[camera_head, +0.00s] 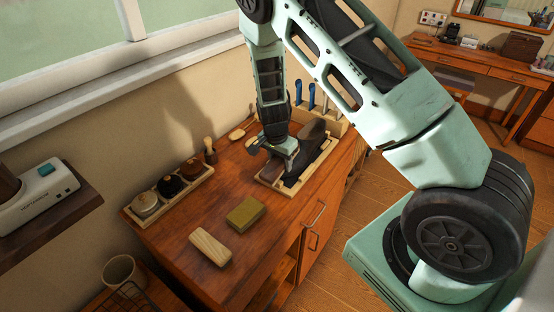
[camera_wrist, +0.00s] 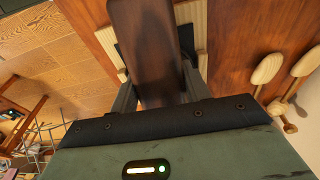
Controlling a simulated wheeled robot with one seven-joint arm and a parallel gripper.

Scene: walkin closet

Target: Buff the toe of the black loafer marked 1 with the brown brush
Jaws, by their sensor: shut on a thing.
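My gripper (camera_head: 283,150) is shut on the brown brush (camera_wrist: 148,50), a long dark-brown block that reaches forward from between my fingers in the wrist view. The brush (camera_head: 272,168) also shows just below my gripper in the head view. The black loafer (camera_head: 309,142) is in a pale wooden frame (camera_head: 325,152) on the workbench, right beside my gripper. In the wrist view dark parts of the loafer (camera_wrist: 187,40) show beside the brush, which covers most of it. I cannot tell whether brush and loafer touch. The mark 1 is not readable.
On the workbench (camera_head: 185,230) lie an olive block (camera_head: 246,213) and a pale wooden block (camera_head: 210,247). A tray (camera_head: 133,219) of several jars stands along the wall. Blue-handled tools (camera_head: 311,96) stand behind the loafer. A cup (camera_head: 122,270) is at lower left.

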